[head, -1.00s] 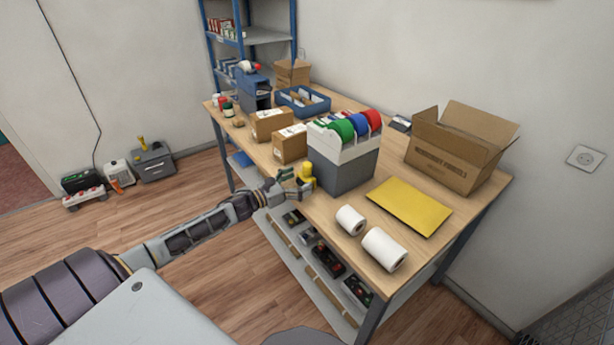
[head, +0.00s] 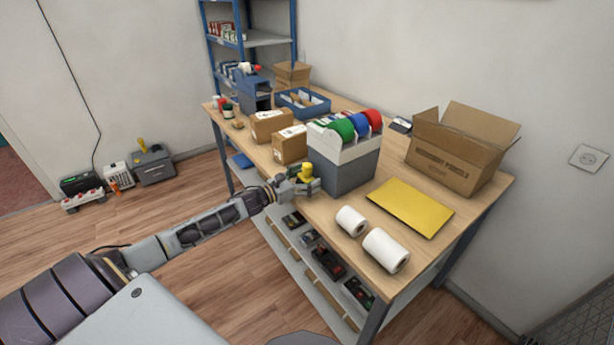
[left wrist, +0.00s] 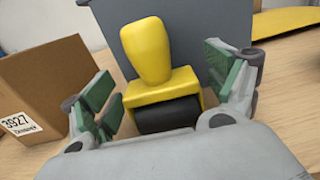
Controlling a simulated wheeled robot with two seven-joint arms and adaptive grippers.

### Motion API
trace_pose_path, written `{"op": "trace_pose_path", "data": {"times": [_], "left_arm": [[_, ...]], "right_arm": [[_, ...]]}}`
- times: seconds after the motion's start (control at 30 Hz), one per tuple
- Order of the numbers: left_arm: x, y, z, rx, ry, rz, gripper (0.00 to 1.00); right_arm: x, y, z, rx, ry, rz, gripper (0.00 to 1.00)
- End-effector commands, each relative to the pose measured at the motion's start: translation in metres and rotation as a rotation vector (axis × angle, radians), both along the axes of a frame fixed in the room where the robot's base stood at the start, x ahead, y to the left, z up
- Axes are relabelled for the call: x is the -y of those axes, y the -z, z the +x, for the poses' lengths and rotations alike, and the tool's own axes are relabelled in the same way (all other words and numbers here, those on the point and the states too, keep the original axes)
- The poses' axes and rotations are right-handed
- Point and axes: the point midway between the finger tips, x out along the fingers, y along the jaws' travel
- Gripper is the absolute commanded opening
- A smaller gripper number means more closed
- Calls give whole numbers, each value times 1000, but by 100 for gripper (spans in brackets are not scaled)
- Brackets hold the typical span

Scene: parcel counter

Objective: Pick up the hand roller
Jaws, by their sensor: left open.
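The hand roller (head: 306,171) has a yellow knob handle and a yellow frame over a black roller. It stands upright on the wooden counter (head: 370,255), just in front of the grey tape dispenser box (head: 346,175). In the left wrist view the hand roller (left wrist: 150,65) is in the middle, between the green-padded fingers. My left gripper (head: 303,186) is open, with one finger on each side of the roller; it also shows in the left wrist view (left wrist: 165,100). The fingers look apart from it. The bottom of the roller is hidden by my gripper's body. My right gripper is not in view.
Small cartons (head: 289,144) stand left of the dispenser, one close to my left finger in the wrist view. Two white paper rolls (head: 385,250), a yellow envelope (head: 410,206) and an open box (head: 455,155) lie to the right. A lower shelf holds several items.

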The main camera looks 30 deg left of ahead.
Motion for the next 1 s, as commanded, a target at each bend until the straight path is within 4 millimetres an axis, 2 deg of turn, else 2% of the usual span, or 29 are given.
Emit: {"op": "trace_pose_path", "data": {"times": [0.27, 0.67, 1.0], "left_arm": [[0, 0, 0, 0, 0, 0, 86], [0, 0, 0, 0, 0, 0, 35], [0, -2, 0, 1, 1, 1, 34]], "right_arm": [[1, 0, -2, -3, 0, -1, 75], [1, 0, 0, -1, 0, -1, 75], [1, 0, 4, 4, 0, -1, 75]]}}
